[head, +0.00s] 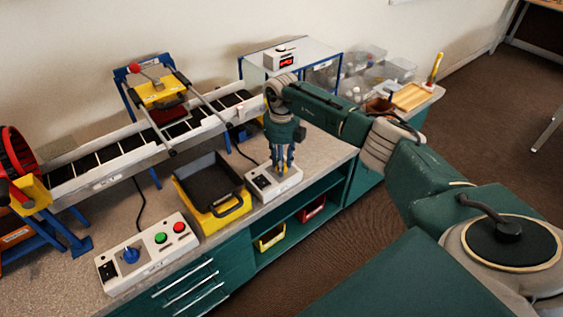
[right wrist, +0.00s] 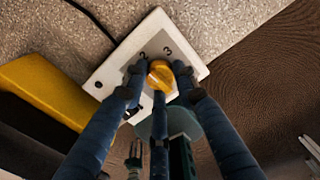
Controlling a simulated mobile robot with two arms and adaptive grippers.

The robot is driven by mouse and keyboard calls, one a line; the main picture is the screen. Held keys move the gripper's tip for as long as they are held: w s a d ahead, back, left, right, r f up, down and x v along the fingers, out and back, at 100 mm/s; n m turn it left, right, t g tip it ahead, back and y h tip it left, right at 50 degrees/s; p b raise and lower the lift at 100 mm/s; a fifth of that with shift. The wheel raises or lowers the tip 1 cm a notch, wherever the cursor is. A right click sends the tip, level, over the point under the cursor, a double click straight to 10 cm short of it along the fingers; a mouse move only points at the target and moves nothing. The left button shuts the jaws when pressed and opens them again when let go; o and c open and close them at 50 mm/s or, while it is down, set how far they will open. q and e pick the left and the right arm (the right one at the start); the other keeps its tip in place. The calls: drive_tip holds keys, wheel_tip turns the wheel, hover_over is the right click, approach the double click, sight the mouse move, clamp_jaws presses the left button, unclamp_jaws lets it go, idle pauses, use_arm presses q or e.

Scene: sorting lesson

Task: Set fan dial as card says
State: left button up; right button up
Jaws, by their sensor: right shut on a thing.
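A white control box (head: 262,183) stands near the front edge of the bench in the head view. It also shows in the right wrist view (right wrist: 115,72), with a yellow dial (right wrist: 160,75) and the printed digits 2 and 3 beside it. My right gripper (head: 282,168) comes down onto the box from above. Its fingers are shut around the yellow dial, which they partly cover. I cannot tell which number the dial points to. The fan is not clearly identifiable, and I see no readable card. My left gripper is not in view.
A yellow bin with a black tray (head: 236,208) stands just left of the box. Another control box (head: 108,266) with a blue knob and green and red buttons is at the front left. A conveyor (head: 110,178) runs behind. Clear bins (head: 366,56) stand at the back right.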

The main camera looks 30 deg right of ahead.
drive_tip(key=shift+m, duration=0.3)
drive_tip(key=o, duration=1.1)
drive_tip(key=shift+o, duration=0.2)
wheel_tip(320, 180, up, 12)
